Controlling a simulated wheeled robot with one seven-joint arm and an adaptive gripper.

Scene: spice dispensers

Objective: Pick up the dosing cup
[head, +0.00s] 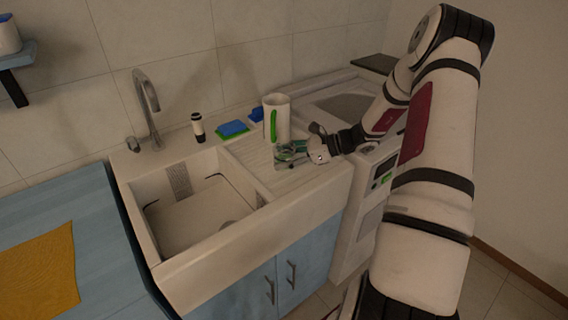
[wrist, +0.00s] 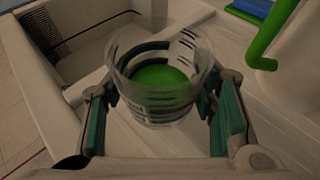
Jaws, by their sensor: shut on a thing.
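The dosing cup (wrist: 160,98) is a small clear cup with dark markings and a green patch showing through it. In the wrist view it sits between the two teal finger pads of my gripper (wrist: 160,118), which is shut on it. The cup appears upright. In the head view my gripper (head: 290,152) is low over the ribbed drainboard of the sink, and the cup (head: 281,163) is small and hard to make out there. I cannot tell whether the cup touches the drainboard.
A white jug with a green handle (head: 276,117) stands just behind my gripper. A blue and green sponge (head: 232,129) and a dark-capped bottle (head: 198,128) stand along the back ledge. The sink basin (head: 195,212) is to the left, with a faucet (head: 147,100) behind it.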

